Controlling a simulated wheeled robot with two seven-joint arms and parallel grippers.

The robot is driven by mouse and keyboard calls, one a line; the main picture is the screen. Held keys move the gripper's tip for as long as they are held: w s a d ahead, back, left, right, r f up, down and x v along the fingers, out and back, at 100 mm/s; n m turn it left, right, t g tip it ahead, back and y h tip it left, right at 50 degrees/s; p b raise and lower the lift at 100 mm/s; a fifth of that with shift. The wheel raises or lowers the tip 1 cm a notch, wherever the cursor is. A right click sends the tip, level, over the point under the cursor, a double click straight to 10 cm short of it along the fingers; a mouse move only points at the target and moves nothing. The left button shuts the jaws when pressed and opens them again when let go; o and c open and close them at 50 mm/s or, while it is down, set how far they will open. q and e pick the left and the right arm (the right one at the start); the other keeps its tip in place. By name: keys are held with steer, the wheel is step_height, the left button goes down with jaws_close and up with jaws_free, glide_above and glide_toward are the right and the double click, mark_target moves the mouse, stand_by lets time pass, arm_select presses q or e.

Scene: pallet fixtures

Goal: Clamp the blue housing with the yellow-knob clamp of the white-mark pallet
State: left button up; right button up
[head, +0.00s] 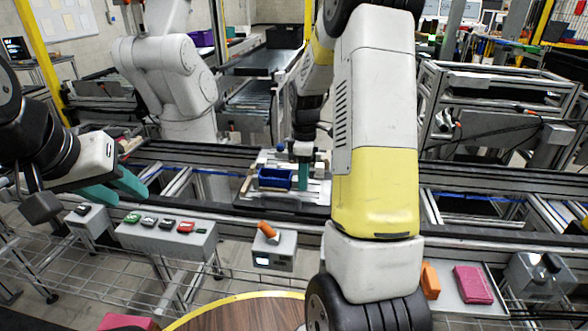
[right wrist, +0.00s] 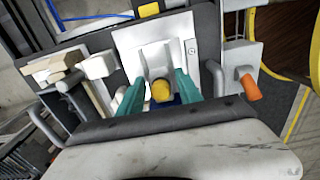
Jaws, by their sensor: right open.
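The blue housing (head: 275,178) sits on a pale pallet (head: 262,158) on the conveyor rail in the head view. In the right wrist view only a bit of its blue shows behind the yellow knob (right wrist: 161,90) of the clamp. My right gripper (head: 304,175) is at the pallet, just right of the housing. Its teal fingers are apart, one on each side of the yellow knob, in the right wrist view (right wrist: 160,94). I cannot tell whether they touch it. My left gripper (head: 126,192) is empty, fingers apart, at the left. I cannot make out a white mark.
A grey button box (head: 168,238) and a smaller box with an orange knob (head: 268,232) stand before the rail. An orange piece (head: 430,281) and a pink piece (head: 473,285) lie at the right. A round wooden table (head: 240,314) is in front.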

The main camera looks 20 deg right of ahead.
steer(key=shift+r, duration=4)
